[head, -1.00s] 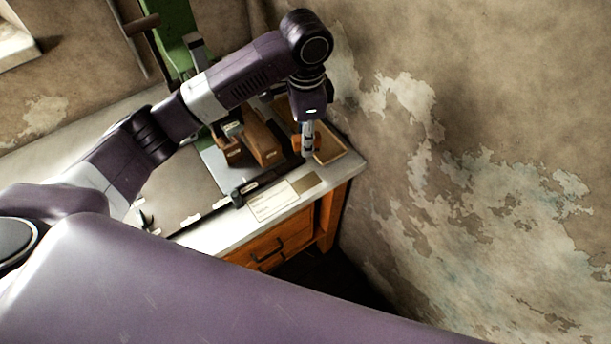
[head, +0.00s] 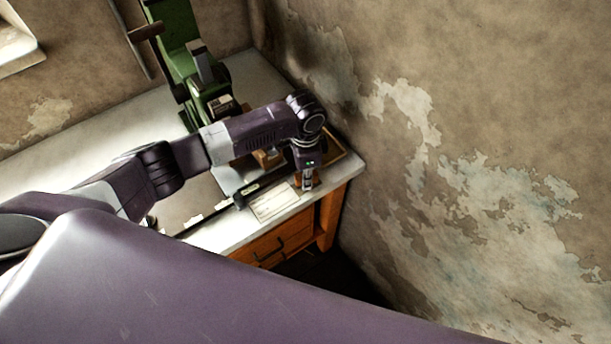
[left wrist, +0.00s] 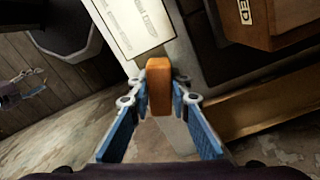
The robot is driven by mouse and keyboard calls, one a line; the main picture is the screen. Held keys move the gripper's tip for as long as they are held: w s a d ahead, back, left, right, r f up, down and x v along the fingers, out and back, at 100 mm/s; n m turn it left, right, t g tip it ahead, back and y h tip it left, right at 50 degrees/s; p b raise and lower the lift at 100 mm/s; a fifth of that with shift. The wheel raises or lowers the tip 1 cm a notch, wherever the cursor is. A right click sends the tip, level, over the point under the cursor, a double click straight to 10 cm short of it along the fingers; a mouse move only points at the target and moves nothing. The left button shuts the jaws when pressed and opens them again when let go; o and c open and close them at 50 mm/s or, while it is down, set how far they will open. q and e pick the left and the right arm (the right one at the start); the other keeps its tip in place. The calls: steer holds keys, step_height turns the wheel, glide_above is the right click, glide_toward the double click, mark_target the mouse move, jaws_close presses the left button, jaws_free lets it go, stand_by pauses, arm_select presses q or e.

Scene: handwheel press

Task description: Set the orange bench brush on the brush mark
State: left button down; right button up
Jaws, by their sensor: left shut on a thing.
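The orange bench brush (left wrist: 159,88) shows in the left wrist view as an orange block upright between blue-padded fingers. My left gripper (left wrist: 158,100) is shut on it. In the head view my left gripper (head: 307,184) points down over the front right corner of the bench, just right of the white card (head: 273,202). The brush is mostly hidden there by the gripper. The brush mark cannot be made out now; the gripper covers the spot beside the card. I cannot tell whether the brush touches the bench.
A wooden tray (head: 340,148) lies behind the gripper near the wall. A green press (head: 185,45) stands at the back, with a wooden block (left wrist: 265,22) nearer. The bench's front edge and orange drawer (head: 280,240) are close below.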

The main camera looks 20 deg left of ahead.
arm_select(q)
steer(key=shift+f, duration=0.15)
steer(key=c, duration=1.8)
jaws_free()
step_height(320, 180, up, 12)
steer(key=b, duration=0.1)
steer(key=shift+r+b, duration=0.2)
steer(key=shift+b, duration=0.1)
